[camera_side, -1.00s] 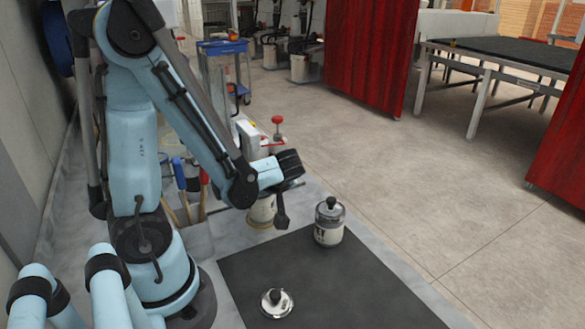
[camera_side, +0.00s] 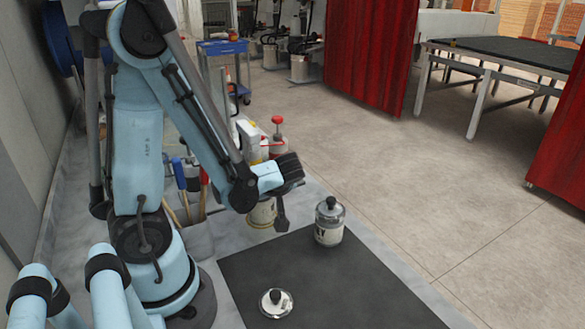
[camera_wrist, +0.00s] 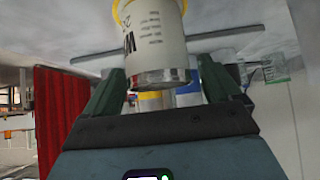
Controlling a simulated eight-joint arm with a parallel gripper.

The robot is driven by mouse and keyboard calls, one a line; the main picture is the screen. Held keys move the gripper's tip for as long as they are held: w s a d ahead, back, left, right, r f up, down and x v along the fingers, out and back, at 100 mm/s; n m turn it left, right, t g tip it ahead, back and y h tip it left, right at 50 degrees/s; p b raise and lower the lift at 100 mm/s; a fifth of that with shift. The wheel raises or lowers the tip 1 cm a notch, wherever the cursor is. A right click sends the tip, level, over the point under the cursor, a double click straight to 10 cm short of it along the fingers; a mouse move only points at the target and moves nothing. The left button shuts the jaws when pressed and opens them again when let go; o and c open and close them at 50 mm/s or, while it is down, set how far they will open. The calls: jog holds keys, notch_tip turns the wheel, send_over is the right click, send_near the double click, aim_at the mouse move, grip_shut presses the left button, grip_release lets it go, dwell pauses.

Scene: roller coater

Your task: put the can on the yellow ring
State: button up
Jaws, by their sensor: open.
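The can (camera_side: 262,213) is pale with a metal top rim and dark lettering. It stands upright at the back edge of the black mat, partly hidden by my gripper. The wrist view shows the can (camera_wrist: 155,45) upside down, its base towards the top edge. The yellow ring (camera_wrist: 117,12) shows at the can's base; in the side view only a thin yellow edge (camera_side: 261,226) shows below it. My gripper (camera_side: 281,211) is at the can. In the wrist view its two green fingers are apart, one on each side of the can's top end.
A jar with a black knob (camera_side: 329,224) stands close to the right of the can. A round metal lid with a black knob (camera_side: 276,303) lies on the black mat (camera_side: 350,290). The mat's middle is clear.

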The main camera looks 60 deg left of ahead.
jog(key=shift+r, duration=0.15)
jog(key=v, duration=1.2)
jog(key=w+d+m+t+h, duration=0.4)
jog(key=d+m+t+h, duration=0.3)
jog(key=m, duration=1.1)
jog(key=shift+w+d+r+h, duration=0.15)
jog(key=shift+w+r+h, duration=0.1)
jog(key=shift+h, duration=0.75)
